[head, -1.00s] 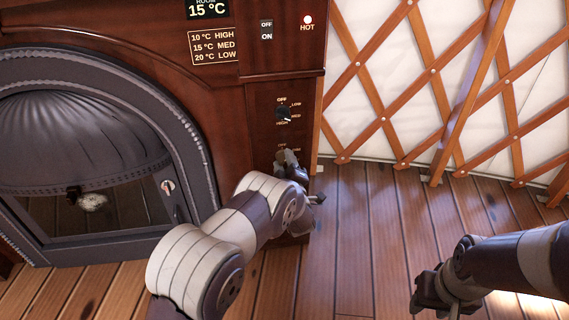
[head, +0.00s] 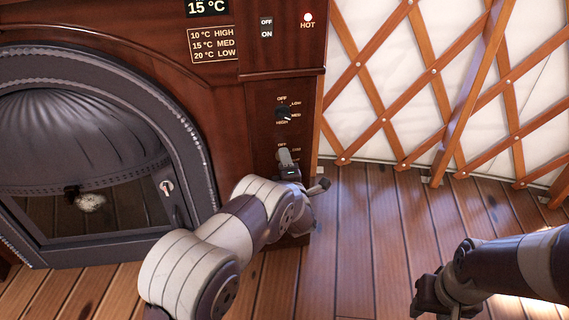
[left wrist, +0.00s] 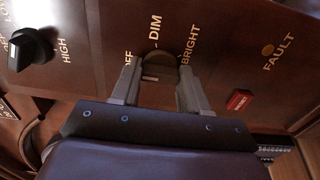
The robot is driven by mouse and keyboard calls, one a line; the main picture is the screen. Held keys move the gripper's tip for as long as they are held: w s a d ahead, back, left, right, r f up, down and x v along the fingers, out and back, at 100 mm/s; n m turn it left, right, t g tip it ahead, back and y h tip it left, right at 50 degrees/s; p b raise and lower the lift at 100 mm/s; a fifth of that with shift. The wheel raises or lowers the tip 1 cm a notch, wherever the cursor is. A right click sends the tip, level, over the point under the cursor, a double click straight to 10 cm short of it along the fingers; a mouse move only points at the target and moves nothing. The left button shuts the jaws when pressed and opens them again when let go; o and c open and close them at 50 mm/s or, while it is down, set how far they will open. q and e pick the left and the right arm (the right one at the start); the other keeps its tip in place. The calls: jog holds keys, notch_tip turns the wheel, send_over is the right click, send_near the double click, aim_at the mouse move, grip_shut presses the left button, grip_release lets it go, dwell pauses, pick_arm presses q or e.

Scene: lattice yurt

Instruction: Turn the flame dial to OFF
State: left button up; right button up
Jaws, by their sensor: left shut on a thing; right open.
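On the fireplace's dark wooden panel are two dials, and no label reading "flame" shows. The lower dial (left wrist: 160,66) is round and brownish, marked OFF, DIM, BRIGHT. My left gripper (left wrist: 160,88) is shut on it, with one finger at each side. In the head view my left gripper (head: 287,160) hides this dial. I cannot tell its pointer's setting. My right gripper (head: 428,302) is open and empty above the floor at the lower right.
An OFF/ON switch (head: 266,28) and a lit red HOT lamp (head: 308,17) sit above the dials. The arched stove door (head: 100,150) is left, the lattice wall (head: 432,70) right. Floor between arms is clear.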

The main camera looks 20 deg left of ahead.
pick_arm(q)
jog(key=shift+f, duration=0.15)
dwell(0.3)
jog(key=o, duration=1)
jog(key=p+v, duration=0.5)
jog(key=v, duration=0.7)
jog(key=shift+s+d, duration=0.2)
jog(key=shift+s, duration=0.15)
